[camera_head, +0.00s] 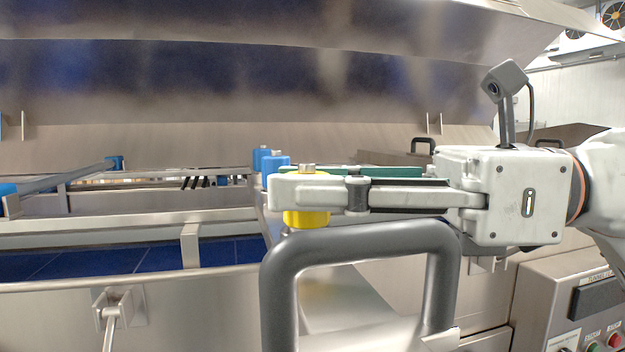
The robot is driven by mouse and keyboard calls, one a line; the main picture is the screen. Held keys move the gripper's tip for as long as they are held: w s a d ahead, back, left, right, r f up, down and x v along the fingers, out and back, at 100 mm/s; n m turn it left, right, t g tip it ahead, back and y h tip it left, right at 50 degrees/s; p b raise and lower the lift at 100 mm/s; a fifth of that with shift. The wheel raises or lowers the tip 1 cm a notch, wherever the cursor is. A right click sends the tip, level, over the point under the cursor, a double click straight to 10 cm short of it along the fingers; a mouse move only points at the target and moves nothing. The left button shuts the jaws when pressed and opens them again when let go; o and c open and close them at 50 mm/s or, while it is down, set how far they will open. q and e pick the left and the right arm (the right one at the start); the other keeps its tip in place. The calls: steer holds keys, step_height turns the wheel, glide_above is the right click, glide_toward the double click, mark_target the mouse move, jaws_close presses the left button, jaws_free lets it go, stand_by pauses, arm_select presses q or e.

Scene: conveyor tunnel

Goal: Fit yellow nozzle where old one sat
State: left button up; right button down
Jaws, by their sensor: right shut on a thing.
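My right gripper (300,192) comes in from the right and is shut on the yellow nozzle (306,216). The nozzle's yellow body shows below the finger, and a small metal tip shows above it. Two blue nozzles (276,166) show just behind and left of the fingertips, one behind the other. Whether the yellow nozzle touches anything below is hidden by the grey handle. The empty nozzle place cannot be made out. My left gripper is not in view.
A thick grey looped handle (360,241) stands in the foreground, close below my right gripper. A steel hood (200,75) spans the back. A blue belt (120,259) and steel rails lie left. A control box (548,290) stands at lower right.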

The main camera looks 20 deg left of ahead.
steer(key=shift+f, duration=0.1)
steer(key=c, duration=1.7)
jaws_free()
steer(key=v, duration=1.2)
